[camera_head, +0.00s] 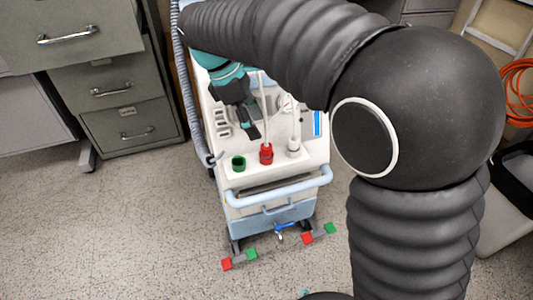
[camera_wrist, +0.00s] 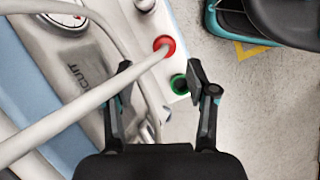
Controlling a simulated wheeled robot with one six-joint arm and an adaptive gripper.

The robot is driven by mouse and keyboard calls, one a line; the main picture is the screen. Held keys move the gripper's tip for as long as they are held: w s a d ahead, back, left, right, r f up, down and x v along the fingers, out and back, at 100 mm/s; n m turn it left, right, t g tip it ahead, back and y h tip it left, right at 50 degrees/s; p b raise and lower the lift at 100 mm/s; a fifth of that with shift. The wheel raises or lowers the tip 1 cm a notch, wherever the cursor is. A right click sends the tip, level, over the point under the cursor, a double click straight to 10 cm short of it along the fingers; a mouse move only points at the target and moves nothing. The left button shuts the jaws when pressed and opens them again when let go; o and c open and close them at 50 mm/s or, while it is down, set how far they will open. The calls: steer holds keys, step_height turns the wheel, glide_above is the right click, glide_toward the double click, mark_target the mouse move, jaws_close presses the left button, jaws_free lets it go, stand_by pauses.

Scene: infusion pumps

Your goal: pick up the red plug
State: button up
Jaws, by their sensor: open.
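The red plug (camera_head: 266,153) stands upright on the front top of a white medical cart, with a pale hose rising from it. In the wrist view the red plug (camera_wrist: 166,42) sits beyond my fingertips, and its thick pale hose crosses the picture toward the lower left. My gripper (camera_head: 252,132) is open and empty, above the cart, behind and to the left of the plug in the head view. In the wrist view my gripper (camera_wrist: 159,70) has its fingers wide apart, with the hose passing across the space between them. The plug is not between the pads.
A green socket (camera_head: 238,163) is left of the plug and a white plug (camera_head: 293,146) right of it. The cart's pale blue handle (camera_head: 280,191) runs along its front. Grey drawer cabinets (camera_head: 110,90) stand at left.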

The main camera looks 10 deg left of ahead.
mark_target(265, 142)
steer(key=shift+s+b+x, duration=0.2)
steer(key=shift+b+x, duration=0.1)
steer(key=shift+x, duration=1.45)
steer(key=shift+s+b+x, duration=0.2)
steer(key=shift+b+x, duration=0.1)
steer(key=shift+x, duration=1.45)
steer(key=shift+d, duration=0.15)
jaws_close()
